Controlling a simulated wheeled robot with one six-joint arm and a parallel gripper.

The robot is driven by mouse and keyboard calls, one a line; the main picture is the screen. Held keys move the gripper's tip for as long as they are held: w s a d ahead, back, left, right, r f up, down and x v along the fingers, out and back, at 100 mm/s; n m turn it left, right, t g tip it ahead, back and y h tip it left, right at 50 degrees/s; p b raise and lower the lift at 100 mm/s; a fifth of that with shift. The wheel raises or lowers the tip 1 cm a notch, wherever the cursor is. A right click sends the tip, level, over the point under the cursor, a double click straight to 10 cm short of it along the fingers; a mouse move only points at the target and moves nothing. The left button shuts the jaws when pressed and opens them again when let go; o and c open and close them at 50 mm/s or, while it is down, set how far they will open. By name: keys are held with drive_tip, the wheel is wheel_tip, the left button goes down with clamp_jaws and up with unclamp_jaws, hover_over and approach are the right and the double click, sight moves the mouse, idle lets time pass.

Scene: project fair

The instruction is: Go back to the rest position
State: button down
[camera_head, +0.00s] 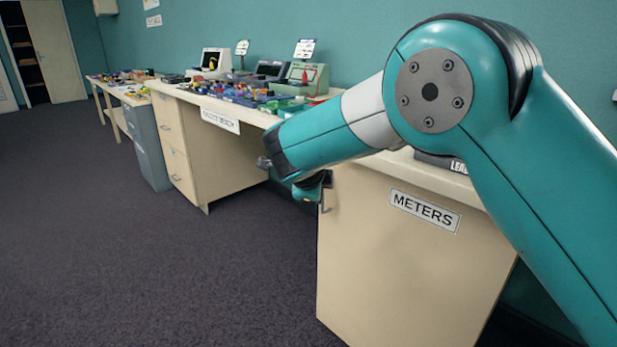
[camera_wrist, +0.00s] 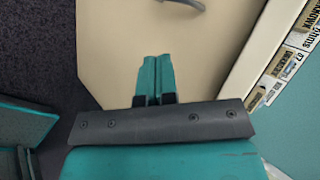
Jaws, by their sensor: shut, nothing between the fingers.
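My arm, teal with a grey band, reaches across the right half of the head view. Its far end, with my gripper (camera_head: 311,187), hangs in front of the bench marked METERS (camera_head: 395,265); the arm partly hides it there. In the wrist view my gripper (camera_wrist: 154,62) shows two teal fingers pressed together, with nothing between them. Behind the fingers is a cream surface (camera_wrist: 115,45) with a grey handle (camera_wrist: 183,3) at the top edge. I cannot tell the exact gap between fingers and surface.
A bench with drawers (camera_head: 185,140) stands left of the METERS bench, with coloured parts and devices on top. A grey bin (camera_head: 148,145) stands beside it. Labelled items (camera_wrist: 285,65) line the right of the wrist view. Dark carpet (camera_head: 110,260) at left is clear.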

drive_tip(key=s+d+r+n+g+y, duration=0.2)
drive_tip(key=s+d+n+g, duration=0.1)
drive_tip(key=s+n, duration=0.8)
drive_tip(key=s+d+r+n+g+y, duration=0.3)
drive_tip(key=s+n, duration=0.4)
drive_tip(key=s, duration=0.8)
drive_tip(key=s+d+r+n+g+y, duration=0.2)
drive_tip(key=s+d+n, duration=0.2)
drive_tip(key=s+n, duration=0.7)
drive_tip(key=s+r+m+p, duration=0.1)
drive_tip(key=s+r+p, duration=0.2)
drive_tip(key=r+p, duration=1.8)
drive_tip(key=shift+r+g, duration=0.2)
drive_tip(key=shift+g, duration=0.1)
drive_tip(key=shift+a, duration=0.1)
